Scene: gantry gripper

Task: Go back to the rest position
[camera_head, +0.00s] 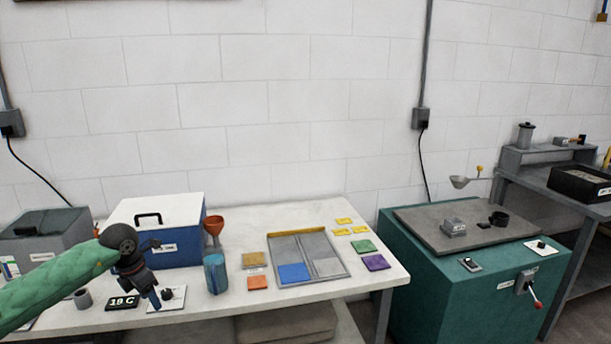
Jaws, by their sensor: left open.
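My left arm comes in from the left in a green sleeve, and my left gripper (153,296) points down over the left front of the white table (225,314). It hangs close to a small white plate with a dark knob (174,295) and a black display reading "19 C" (122,302). Its fingers look empty, and I cannot tell whether they touch anything. My right gripper is not in view.
A blue and white cool box (180,238), an orange funnel (214,226) and a blue cylinder (215,273) stand nearby. A grey tray (335,272) with coloured tiles lies centrally. A green cabinet (450,290) stands right, beyond a gap.

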